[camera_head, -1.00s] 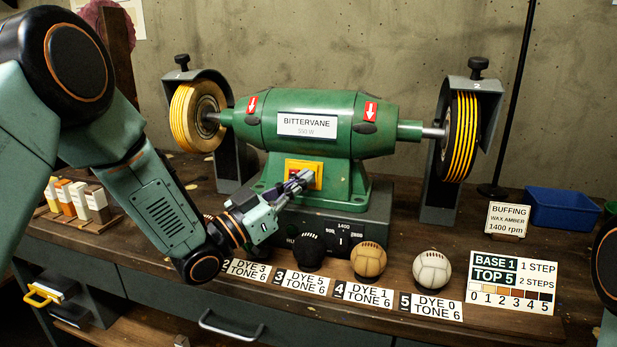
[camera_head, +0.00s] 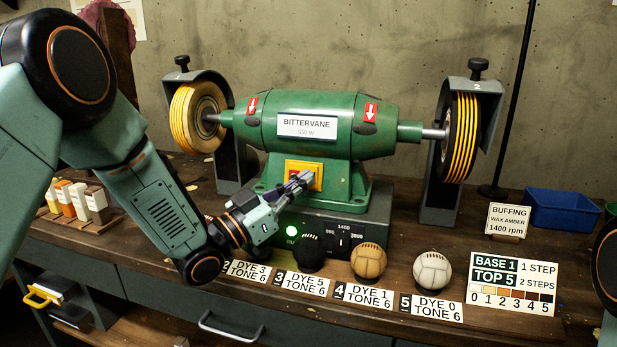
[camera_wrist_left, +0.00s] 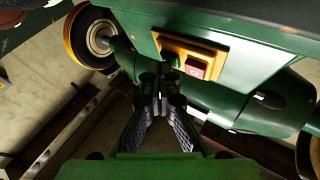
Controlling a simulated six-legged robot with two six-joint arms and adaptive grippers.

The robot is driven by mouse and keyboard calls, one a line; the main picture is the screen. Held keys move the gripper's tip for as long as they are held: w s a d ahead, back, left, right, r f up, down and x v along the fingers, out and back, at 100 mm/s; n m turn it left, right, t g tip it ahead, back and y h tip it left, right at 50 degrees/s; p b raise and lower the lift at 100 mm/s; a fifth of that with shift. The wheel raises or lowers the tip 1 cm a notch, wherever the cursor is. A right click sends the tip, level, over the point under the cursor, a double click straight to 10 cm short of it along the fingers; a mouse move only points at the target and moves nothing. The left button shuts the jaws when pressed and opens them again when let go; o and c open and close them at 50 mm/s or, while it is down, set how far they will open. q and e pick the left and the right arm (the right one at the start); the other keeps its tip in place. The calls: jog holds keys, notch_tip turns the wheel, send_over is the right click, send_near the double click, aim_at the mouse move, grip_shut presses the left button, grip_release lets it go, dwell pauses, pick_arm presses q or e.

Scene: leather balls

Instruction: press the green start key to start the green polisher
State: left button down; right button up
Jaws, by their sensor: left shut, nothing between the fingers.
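The green polisher (camera_head: 345,105) stands on the bench with a buffing wheel at each end. Its yellow switch plate (camera_head: 317,168) is on the front of the pedestal, and a green lamp (camera_head: 292,231) glows on the base below. My left gripper (camera_head: 303,180) is shut and empty, its tips at the switch plate and covering part of it. In the left wrist view, the closed fingers (camera_wrist_left: 160,76) reach the yellow plate (camera_wrist_left: 222,60), beside a red key (camera_wrist_left: 196,68). My right gripper is out of view.
The left wheel (camera_head: 190,117) and right wheel (camera_head: 462,135) flank the motor. A dark ball (camera_head: 308,252), a tan ball (camera_head: 368,260) and a white ball (camera_head: 432,270) sit along the bench front. A blue bin (camera_head: 563,209) stands at the right.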

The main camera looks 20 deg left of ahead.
pick_arm(q)
jog(key=shift+s+r+p, duration=0.15)
jog(key=shift+s+p, duration=0.15)
jog(key=shift+s, duration=0.4)
jog(key=s+p, duration=0.1)
jog(key=s, duration=0.1)
jog(key=s+r+p, duration=0.1)
jog(key=s, duration=0.1)
jog(key=shift+s+a, duration=0.15)
jog(key=shift+s, duration=0.25)
dwell(0.5)
